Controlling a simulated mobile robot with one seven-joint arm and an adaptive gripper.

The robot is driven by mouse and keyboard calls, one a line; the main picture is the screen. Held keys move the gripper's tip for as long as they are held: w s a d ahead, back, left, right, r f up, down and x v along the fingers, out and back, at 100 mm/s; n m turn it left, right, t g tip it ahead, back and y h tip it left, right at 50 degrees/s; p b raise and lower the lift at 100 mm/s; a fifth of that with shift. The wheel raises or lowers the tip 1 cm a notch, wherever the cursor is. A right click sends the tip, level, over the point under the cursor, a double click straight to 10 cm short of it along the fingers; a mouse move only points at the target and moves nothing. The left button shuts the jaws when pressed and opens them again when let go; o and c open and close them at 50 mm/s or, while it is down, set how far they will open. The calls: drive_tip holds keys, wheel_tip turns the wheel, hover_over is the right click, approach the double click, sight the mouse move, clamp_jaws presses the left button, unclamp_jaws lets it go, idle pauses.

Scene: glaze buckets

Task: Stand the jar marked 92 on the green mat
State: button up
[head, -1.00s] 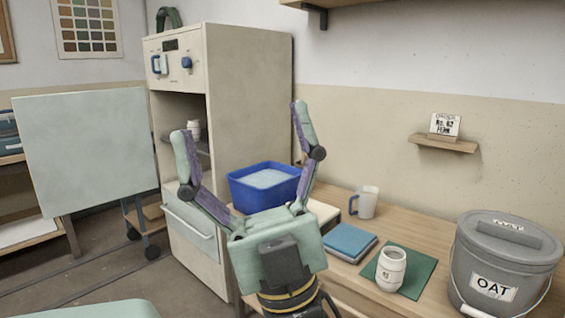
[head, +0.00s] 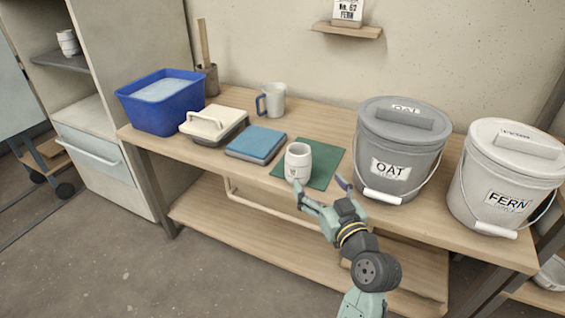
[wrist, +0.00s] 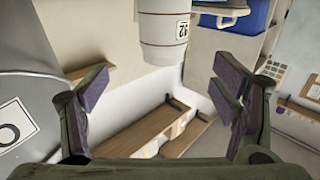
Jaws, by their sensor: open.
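A white, ribbed jar (head: 298,162) stands upright at the front left part of the green mat (head: 325,162) on the bench. In the wrist view the jar (wrist: 163,28) is cut off by the top edge; its small label is tilted and I cannot read the number surely. My gripper (head: 322,188) is open and empty, just in front of the jar at the bench's front edge. In the wrist view its two fingers (wrist: 163,88) are spread wide, with the jar beyond them and nothing between them.
A grey OAT bucket (head: 399,150) stands close right of the mat, with a white FERN bucket (head: 507,175) beyond. Another white jar (head: 68,42) sits on the cabinet shelf.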

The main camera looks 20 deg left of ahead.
sight(303, 164)
drive_tip(key=p+x, duration=0.1)
drive_tip(key=x, duration=0.4)
drive_tip(key=shift+f, duration=0.1)
drive_tip(key=p+x, duration=0.1)
drive_tip(key=x, duration=0.1)
drive_tip(key=p+x, duration=0.1)
drive_tip(key=x, duration=0.1)
drive_tip(key=shift+s+a+r, duration=0.1)
drive_tip(key=shift+a+r, duration=0.1)
drive_tip(key=shift+a, duration=0.2)
drive_tip(key=shift+w+a+f, duration=0.15)
drive_tip(key=shift+w+a, duration=0.15)
drive_tip(key=shift+w, duration=0.15)
drive_tip(key=shift+c, duration=0.4)
